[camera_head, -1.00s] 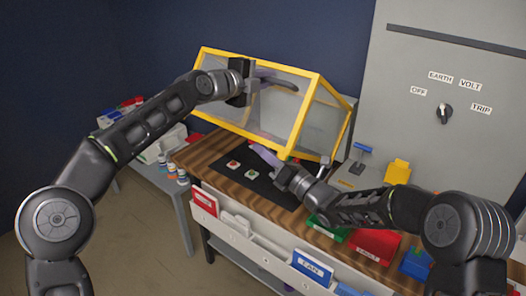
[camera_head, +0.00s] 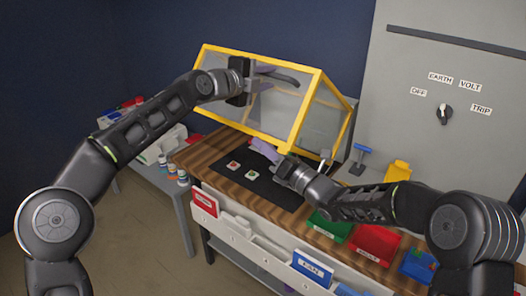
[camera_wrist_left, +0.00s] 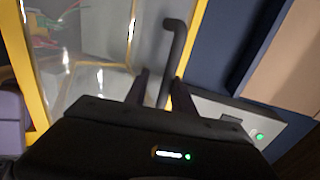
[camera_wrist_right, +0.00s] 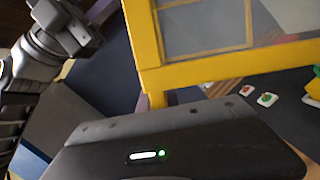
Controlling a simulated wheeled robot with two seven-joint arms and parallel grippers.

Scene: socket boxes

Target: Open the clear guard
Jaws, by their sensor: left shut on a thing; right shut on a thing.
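The clear guard (camera_head: 319,122) is a see-through box with a yellow frame at the back of the wooden bench. Its front lower edge is raised off the bench. My left gripper (camera_head: 262,78) is at its front panel. In the left wrist view, a dark hooked handle (camera_wrist_left: 172,60) stands between the left fingers. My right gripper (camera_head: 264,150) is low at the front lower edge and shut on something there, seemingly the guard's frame. In the right wrist view the yellow frame (camera_wrist_right: 220,62) lies just past the gripper body, which hides the fingers.
A black mat (camera_head: 245,186) with small red and green buttons lies below the guard. A grey cabinet (camera_head: 440,70) with a rotary switch stands at the right. Red, green and blue bins (camera_head: 372,243) line the bench front. A side shelf with bottles (camera_head: 172,172) is at the left.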

